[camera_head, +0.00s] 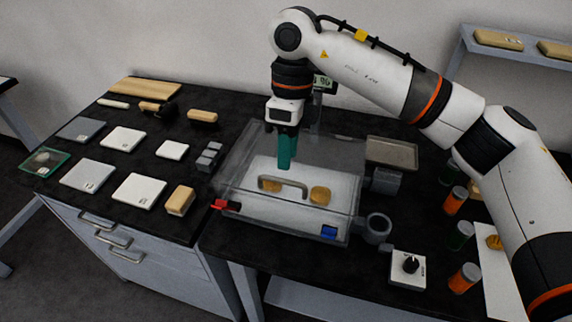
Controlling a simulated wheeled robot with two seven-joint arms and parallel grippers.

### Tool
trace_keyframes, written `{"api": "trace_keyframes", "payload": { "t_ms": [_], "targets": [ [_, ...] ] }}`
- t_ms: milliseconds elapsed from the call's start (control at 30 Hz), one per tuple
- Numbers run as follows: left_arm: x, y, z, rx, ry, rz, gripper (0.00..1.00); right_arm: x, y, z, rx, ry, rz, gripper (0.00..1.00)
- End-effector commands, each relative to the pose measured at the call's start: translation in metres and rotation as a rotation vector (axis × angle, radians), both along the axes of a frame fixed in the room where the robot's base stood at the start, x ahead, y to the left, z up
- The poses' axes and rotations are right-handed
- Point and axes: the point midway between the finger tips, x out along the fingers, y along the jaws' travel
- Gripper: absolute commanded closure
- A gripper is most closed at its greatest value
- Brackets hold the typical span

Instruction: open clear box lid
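The clear box (345,160) stands on the dark bench in the middle of the view. Its clear lid appears to lie closed on top, with a grey bar handle (284,184) near the front. Two gilt fragments (320,195) show through it above a white surface. My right gripper (286,166) reaches down from above with teal fingers, just behind and above the handle, apparently not touching it. The fingers overlap in this view, so their opening cannot be told. My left gripper is not in view.
A red clip (226,205) and a blue block (328,231) sit at the box's front corners. Grey ring-shaped fixture (378,227), knob unit (408,266) and several orange- and green-banded jars (455,200) stand to the right. White tiles (139,190) and brushes fill the left bench.

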Motion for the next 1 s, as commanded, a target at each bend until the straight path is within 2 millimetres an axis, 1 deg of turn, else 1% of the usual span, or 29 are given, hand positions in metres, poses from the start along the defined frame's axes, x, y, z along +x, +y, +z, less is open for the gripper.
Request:
{"api": "trace_keyframes", "payload": {
  "t_ms": [33,100,200,300,433,633,667,833,867,1000],
  "targets": [
    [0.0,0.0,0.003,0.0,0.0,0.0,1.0,-0.003,0.0,-0.009,0.0,0.003,0.001,0.68],
    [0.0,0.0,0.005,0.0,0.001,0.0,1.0,-0.005,0.001,-0.02,0.001,0.003,0.001,0.68],
    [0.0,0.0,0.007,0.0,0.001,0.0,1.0,-0.007,0.002,-0.032,0.002,0.002,0.001,0.68],
    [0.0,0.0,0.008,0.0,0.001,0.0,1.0,-0.008,0.003,-0.04,0.001,0.001,0.001,0.68],
    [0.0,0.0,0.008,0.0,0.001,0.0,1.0,-0.009,0.003,-0.044,0.002,-0.001,0.001,0.68],
    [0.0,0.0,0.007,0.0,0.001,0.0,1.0,-0.009,0.003,-0.044,0.003,-0.001,0.0,0.68],
    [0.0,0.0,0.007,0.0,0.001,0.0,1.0,-0.009,0.003,-0.044,0.003,-0.001,0.0,0.7],
    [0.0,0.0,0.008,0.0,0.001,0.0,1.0,-0.009,0.003,-0.044,0.003,-0.001,0.0,0.98],
    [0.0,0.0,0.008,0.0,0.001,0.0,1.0,-0.009,0.003,-0.044,0.003,-0.001,0.0,1.0],
    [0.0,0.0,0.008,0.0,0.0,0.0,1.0,-0.009,0.003,-0.044,0.003,-0.001,0.0,1.0]
  ]
}}
